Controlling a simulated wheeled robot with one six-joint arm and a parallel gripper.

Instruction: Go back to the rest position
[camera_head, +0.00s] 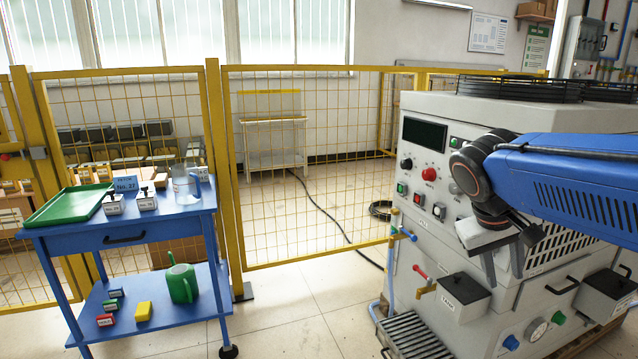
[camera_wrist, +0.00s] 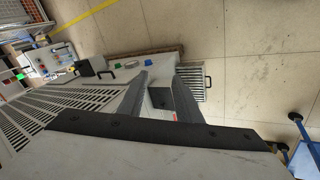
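My gripper (camera_head: 503,278) hangs at the end of my blue arm, in front of the grey induction heater (camera_head: 440,235) on the right of the head view. Its two fingers point down and stand apart with nothing between them. In the wrist view the open fingers (camera_wrist: 160,78) frame a dark box on the heater's front (camera_wrist: 159,98), which lies beyond them. I cannot tell how far the fingertips are from the heater's face. My arm hides part of the heater's panel.
A blue cart (camera_head: 125,237) at left holds a green tray (camera_head: 68,204), small labelled blocks and a clear jug (camera_head: 186,187); a green watering can (camera_head: 181,283) is below. A yellow mesh fence (camera_head: 310,165) stands behind. The floor between cart and heater is mostly clear.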

